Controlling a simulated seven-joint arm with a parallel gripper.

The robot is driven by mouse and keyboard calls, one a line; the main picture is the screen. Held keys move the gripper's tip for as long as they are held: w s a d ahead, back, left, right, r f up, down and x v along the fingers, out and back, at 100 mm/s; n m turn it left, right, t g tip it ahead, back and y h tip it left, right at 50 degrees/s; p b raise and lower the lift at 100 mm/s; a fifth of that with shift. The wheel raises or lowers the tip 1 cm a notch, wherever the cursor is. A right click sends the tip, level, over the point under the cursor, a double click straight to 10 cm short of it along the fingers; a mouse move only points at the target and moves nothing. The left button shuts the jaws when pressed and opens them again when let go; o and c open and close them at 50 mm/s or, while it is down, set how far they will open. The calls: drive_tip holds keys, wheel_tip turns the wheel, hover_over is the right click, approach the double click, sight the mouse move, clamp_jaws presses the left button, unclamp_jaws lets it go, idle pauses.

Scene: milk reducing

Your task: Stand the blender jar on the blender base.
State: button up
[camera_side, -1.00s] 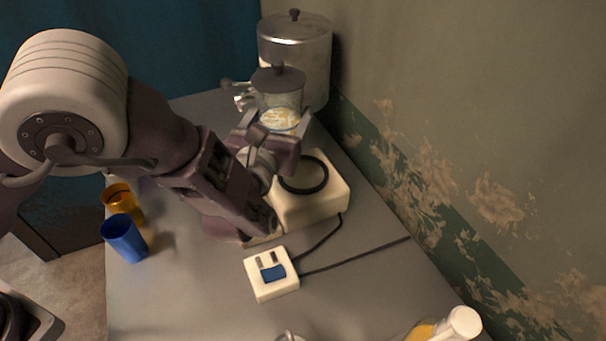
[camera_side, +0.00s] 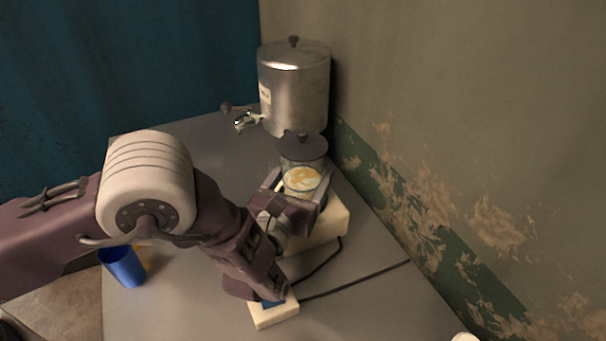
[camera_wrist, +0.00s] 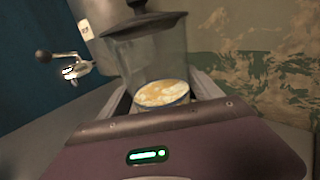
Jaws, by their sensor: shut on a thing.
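The blender jar (camera_side: 302,168) is clear with a dark lid and holds something white and orange. My gripper (camera_side: 296,190) is shut on it and holds it upright, with a finger on each side. In the wrist view the jar (camera_wrist: 155,65) stands between the fingers, its lower part hidden by my gripper. The cream blender base (camera_side: 327,222) is under and behind my gripper, partly hidden. The jar appears over the base, but I cannot tell whether they touch.
A metal urn (camera_side: 295,88) with a tap (camera_side: 243,121) stands behind the jar. A blue cup (camera_side: 122,266) is at the left, with an orange cup (camera_side: 143,254) mostly hidden. A cream switch box (camera_side: 275,314) with a cable is in front. The wall is close on the right.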

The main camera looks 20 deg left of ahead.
drive_tip(key=o, duration=1.8)
drive_tip(key=shift+f, duration=0.15)
